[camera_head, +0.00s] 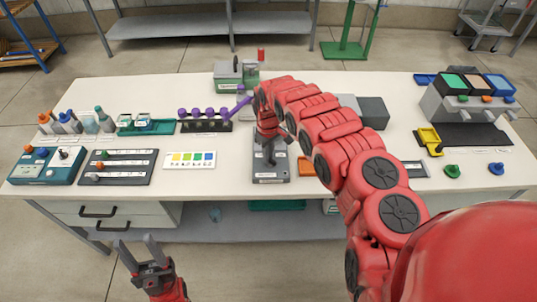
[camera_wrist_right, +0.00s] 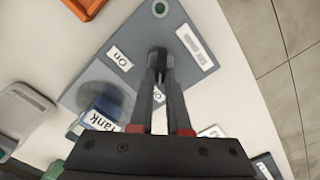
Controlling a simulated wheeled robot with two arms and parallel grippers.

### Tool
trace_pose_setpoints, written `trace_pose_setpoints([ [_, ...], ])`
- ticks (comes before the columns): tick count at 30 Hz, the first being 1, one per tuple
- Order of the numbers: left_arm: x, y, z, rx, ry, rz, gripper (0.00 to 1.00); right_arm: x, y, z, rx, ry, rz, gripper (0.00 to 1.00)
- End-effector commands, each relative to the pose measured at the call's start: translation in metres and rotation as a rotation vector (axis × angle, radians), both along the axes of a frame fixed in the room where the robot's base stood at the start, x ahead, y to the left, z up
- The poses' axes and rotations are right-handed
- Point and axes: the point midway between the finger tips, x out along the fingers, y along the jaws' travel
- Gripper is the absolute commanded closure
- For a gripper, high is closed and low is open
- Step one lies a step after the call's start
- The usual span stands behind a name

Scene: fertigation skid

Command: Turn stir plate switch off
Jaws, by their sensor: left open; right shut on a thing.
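The stir plate (camera_head: 270,179) is a grey box near the front middle of the table. In the right wrist view the stir plate (camera_wrist_right: 183,72) has an "On" label (camera_wrist_right: 119,58), a second label partly hidden by my fingers, and a green round light (camera_wrist_right: 160,9). My right gripper (camera_head: 269,158) reaches down over it. In the wrist view the right gripper (camera_wrist_right: 158,60) is shut on a small dark switch (camera_wrist_right: 157,53), mostly hidden between the fingertips. Which way the switch points is hard to tell. My left gripper (camera_head: 138,246) is open and empty, in front of the table.
A vessel labelled "tank" (camera_wrist_right: 99,116) stands by the stir plate's round dark top. A colour card (camera_head: 190,160) and a panel with several knobs (camera_head: 117,167) lie to the left. An orange tray (camera_head: 306,167) is close on the right. My right arm hides part of the table.

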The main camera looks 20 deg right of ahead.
Motion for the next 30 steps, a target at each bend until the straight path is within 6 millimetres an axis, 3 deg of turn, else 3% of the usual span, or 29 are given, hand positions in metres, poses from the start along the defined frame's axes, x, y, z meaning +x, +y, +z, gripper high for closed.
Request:
trace_pose_setpoints([
  [16, 0.0, 0.0, -0.0005, 0.0, 0.0, 0.0, 0.5, -0.001, 0.0005, -0.0007, 0.0, 0.002, 0.025, 1.0],
  [17, 0.0, 0.0, -0.0005, 0.0, 0.0, 0.0, 0.5, -0.001, 0.0005, -0.0007, 0.0, 0.002, 0.025, 0.82],
  [21, 0.0, 0.0, -0.0005, 0.0, 0.0, 0.0, 0.5, -0.0008, 0.0004, -0.0005, 0.0, 0.002, 0.024, 0.56],
  [30, 0.0, -0.0001, -0.0006, 0.0, 0.0, 0.0, 0.5, -0.0003, 0.0002, 0.0003, 0.0, 0.001, 0.023, 0.55],
])
